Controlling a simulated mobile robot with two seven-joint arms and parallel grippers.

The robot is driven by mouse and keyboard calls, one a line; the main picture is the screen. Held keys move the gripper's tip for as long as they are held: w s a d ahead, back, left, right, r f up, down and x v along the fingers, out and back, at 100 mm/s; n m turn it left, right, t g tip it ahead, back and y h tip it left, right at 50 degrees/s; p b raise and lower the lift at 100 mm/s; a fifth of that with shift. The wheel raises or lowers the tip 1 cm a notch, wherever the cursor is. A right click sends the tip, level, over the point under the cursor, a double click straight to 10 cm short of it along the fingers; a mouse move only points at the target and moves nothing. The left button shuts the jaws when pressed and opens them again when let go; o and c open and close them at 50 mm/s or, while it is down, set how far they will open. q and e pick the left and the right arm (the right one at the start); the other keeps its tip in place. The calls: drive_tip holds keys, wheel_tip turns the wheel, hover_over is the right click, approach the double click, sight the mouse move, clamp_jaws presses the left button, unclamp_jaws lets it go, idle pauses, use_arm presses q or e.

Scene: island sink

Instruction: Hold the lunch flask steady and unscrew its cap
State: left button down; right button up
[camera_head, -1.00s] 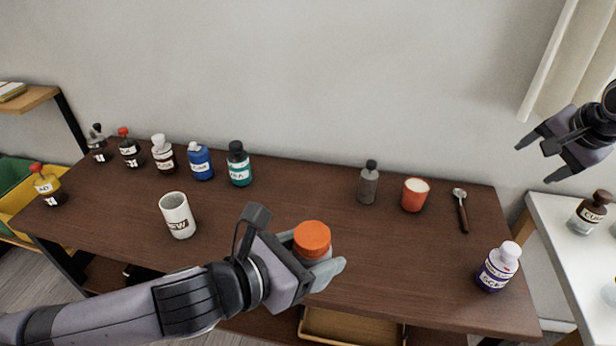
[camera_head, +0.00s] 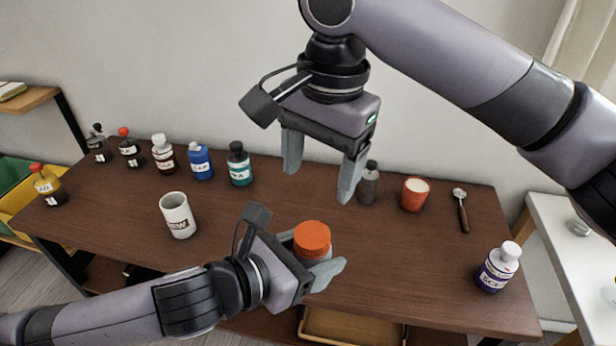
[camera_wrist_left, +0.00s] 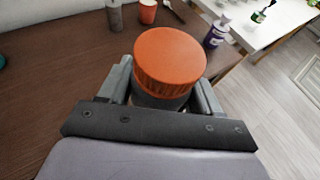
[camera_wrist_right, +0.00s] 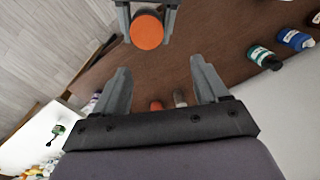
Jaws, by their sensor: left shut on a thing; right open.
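The lunch flask (camera_head: 313,252) has an orange ribbed cap (camera_head: 312,238) on top and stands upright near the front of the dark table. My left gripper (camera_head: 318,268) is shut around the flask's body below the cap. The cap shows large in the left wrist view (camera_wrist_left: 170,60), with the gripper's fingers on both sides of the body. My right gripper (camera_head: 320,178) is open and empty, pointing down, above and behind the flask. In the right wrist view the orange cap (camera_wrist_right: 147,31) lies beyond the open fingers. The flask's lower body is mostly hidden.
A white mug (camera_head: 178,215) stands left of the flask. Several bottles line the table's back left. A grey bottle (camera_head: 368,186), a red cup (camera_head: 415,194) and a spoon (camera_head: 461,210) are at the back right. A purple bottle (camera_head: 497,268) stands at the front right.

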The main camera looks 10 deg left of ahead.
sight(308, 234)
drive_tip(key=shift+s+a+f+h, duration=0.1)
drive_tip(key=shift+s+a+h, duration=0.15)
drive_tip(key=shift+s, duration=0.3)
drive_tip(key=shift+s+a+f+h, duration=0.15)
drive_tip(key=shift+s+h, duration=0.1)
drive_tip(key=shift+s, duration=0.3)
drive_tip(key=shift+s+f, duration=0.15)
wheel_tip(308, 234, down, 8)
drive_tip(key=shift+r, duration=0.25)
drive_tip(key=shift+c, duration=0.3)
drive_tip(key=c, duration=1)
drive_tip(key=shift+a+r+n, duration=0.1)
drive_tip(key=shift+a+n, duration=0.05)
drive_tip(key=shift+n, duration=1.65)
drive_tip(key=shift+c, duration=0.2)
drive_tip(key=o, duration=1.2)
drive_tip(key=shift+c, duration=0.2)
